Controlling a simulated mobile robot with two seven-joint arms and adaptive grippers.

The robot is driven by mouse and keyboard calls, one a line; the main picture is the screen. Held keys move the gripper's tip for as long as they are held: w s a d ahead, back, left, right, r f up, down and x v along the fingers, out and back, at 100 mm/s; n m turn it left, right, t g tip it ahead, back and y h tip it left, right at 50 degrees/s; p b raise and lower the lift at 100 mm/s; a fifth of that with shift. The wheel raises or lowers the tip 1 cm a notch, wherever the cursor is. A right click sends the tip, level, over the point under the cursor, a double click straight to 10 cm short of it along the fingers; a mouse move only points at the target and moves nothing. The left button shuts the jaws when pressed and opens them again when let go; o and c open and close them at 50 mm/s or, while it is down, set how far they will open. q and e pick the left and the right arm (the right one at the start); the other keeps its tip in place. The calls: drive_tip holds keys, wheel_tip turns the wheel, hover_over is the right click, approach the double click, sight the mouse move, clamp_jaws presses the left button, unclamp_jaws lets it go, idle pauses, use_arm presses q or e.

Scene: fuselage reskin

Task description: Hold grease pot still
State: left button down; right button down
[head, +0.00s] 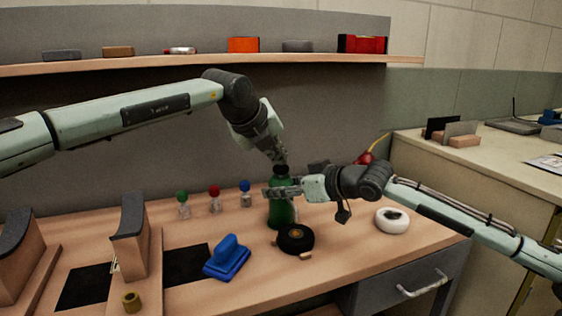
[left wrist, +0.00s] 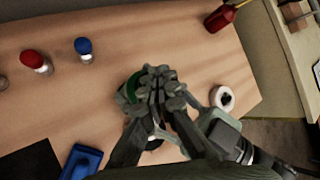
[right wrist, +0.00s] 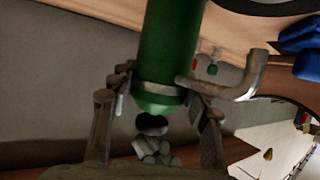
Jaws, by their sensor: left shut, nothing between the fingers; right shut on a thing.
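The grease pot, which I take to be the green bottle (head: 281,212), stands upright on the workbench with a dark cap (right wrist: 152,124) on top. My right gripper (head: 272,191) is shut around its upper part from the right. In the right wrist view the green body (right wrist: 170,45) appears upside down between the two fingers of that gripper (right wrist: 160,90). My left gripper (head: 280,160) is shut and empty, pointing down just above the cap. In the left wrist view its closed fingers (left wrist: 160,88) hide most of the pot; whether they touch the cap is unclear.
Bottles with green (head: 183,203), red (head: 215,199) and blue caps (head: 245,193) stand left of the pot. A black roll (head: 296,239) lies in front, a blue tool (head: 228,258) front left, a white roll (head: 392,220) to the right. A red oil can (head: 366,158) stands behind.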

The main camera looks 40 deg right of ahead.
idle(0.4)
use_arm(q)
drive_tip(key=shift+r, duration=1.2)
drive_tip(key=shift+r, duration=0.1)
drive_tip(key=shift+r, duration=2.4)
wheel_tip(320, 180, up, 4)
drive_tip(key=shift+f, duration=0.1)
hover_over(279, 167)
drive_tip(key=shift+f, duration=4.4)
